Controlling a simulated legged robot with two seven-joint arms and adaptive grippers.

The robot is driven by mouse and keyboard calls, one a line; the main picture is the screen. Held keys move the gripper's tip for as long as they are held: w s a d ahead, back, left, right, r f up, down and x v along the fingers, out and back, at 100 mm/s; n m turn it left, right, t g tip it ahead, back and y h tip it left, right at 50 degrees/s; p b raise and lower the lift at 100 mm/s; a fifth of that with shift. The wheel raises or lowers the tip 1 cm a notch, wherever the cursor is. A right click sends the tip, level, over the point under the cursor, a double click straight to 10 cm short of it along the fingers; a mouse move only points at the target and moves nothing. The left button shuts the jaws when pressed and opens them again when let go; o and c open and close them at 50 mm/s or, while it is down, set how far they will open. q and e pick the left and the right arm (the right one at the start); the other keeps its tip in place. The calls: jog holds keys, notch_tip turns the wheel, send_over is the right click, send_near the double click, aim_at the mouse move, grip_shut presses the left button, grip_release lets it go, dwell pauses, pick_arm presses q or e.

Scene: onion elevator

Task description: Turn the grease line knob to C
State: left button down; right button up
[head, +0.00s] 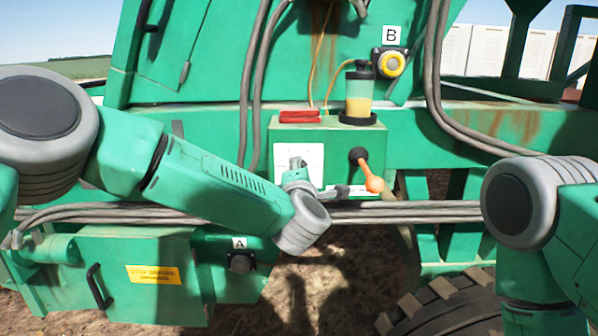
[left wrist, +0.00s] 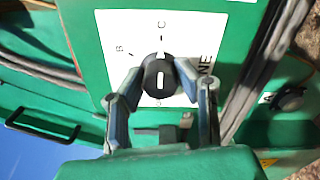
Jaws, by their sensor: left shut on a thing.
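The grease line knob (left wrist: 159,76) is round and black with a short white mark, on a white plate (left wrist: 115,25) in the left wrist view. The plate shows B at the upper left, C at the top with a tick line, and part of the word LINE at the right. The mark runs up and down the picture, roughly in line with the C tick; I cannot tell which end points. My left gripper (left wrist: 159,70) is shut on the knob, one finger on each side. In the head view the left gripper (head: 299,172) covers the knob before the plate (head: 313,155). My right gripper is out of view.
An orange-tipped lever (head: 373,183) is just right of the plate. A dark knob marked A (head: 240,263) is below. Pipes (head: 400,211) run across under the plate.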

pick_arm(q)
jog(key=shift+s+d+f, duration=0.15)
jog(key=shift+s+f, duration=0.05)
jog(key=shift+f, duration=0.25)
jog(key=c, duration=1.2)
grip_release()
jog(key=shift+w+r, duration=0.15)
jog(key=shift+r, duration=0.1)
jog(key=s, duration=1.2)
jog(key=shift+f, duration=0.2)
